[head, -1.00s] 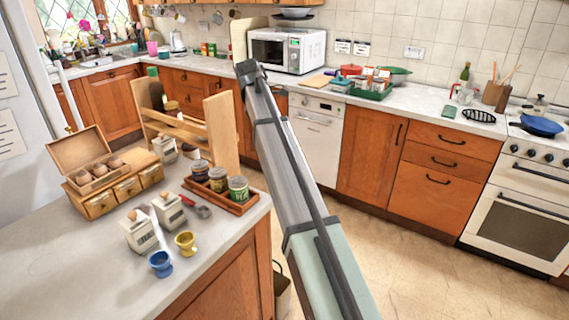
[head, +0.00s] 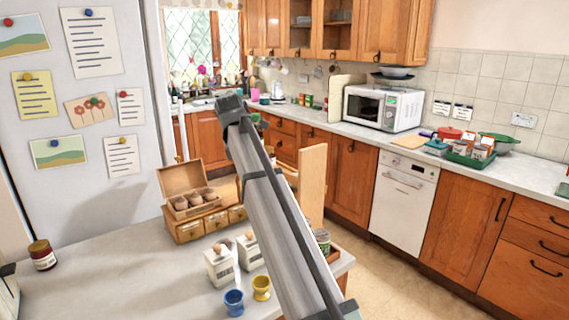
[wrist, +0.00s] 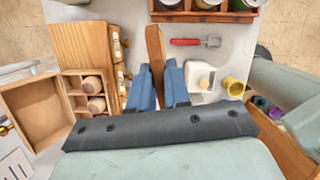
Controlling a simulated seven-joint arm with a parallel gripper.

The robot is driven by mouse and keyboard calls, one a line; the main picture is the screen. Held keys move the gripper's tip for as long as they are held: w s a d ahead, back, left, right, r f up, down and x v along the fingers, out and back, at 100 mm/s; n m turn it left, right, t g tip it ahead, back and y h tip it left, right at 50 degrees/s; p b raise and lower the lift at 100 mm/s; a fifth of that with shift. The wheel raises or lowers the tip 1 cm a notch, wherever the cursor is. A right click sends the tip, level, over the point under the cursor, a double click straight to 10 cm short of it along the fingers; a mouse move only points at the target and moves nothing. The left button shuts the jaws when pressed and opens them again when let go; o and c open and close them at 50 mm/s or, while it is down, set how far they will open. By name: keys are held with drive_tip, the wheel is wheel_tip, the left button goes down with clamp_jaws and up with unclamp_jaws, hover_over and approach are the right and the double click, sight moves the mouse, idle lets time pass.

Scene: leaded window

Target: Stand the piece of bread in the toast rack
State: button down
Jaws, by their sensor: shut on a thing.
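In the wrist view my gripper (wrist: 158,84) is shut, its two blue fingers on either side of a brown slab, the piece of bread (wrist: 154,45). The bread is seen edge-on, upright in the picture, and sticks out past the fingertips above the worktop. Its lower part is hidden between the fingers. In the head view my arm crosses the middle, and neither the gripper nor the bread can be made out. I cannot make out a toast rack in either current view.
A wooden egg box with drawers (head: 190,229) stands on the worktop (head: 120,268). A red-handled tool (wrist: 185,42) lies beside the bread.

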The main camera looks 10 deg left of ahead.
drive_tip(key=s+a+f+n+y, duration=0.3)
drive_tip(key=s+a+n, duration=0.5)
drive_tip(key=s+a, duration=1.95)
drive_tip(key=s+a+f+n, duration=0.1)
drive_tip(key=s+a+n, duration=0.1)
drive_tip(key=s, duration=1)
drive_tip(key=s+a+f+n, duration=0.2)
drive_tip(key=s+a, duration=0.3)
drive_tip(key=s, duration=0.8)
drive_tip(key=s+a+f+n+y, duration=0.1)
drive_tip(key=s+a+n, duration=0.3)
drive_tip(key=s, duration=0.8)
drive_tip(key=shift+s+f, duration=0.35)
drive_tip(key=shift+f, duration=0.2)
drive_tip(key=shift+f, duration=0.1)
wheel_tip(320, 180, down, 7)
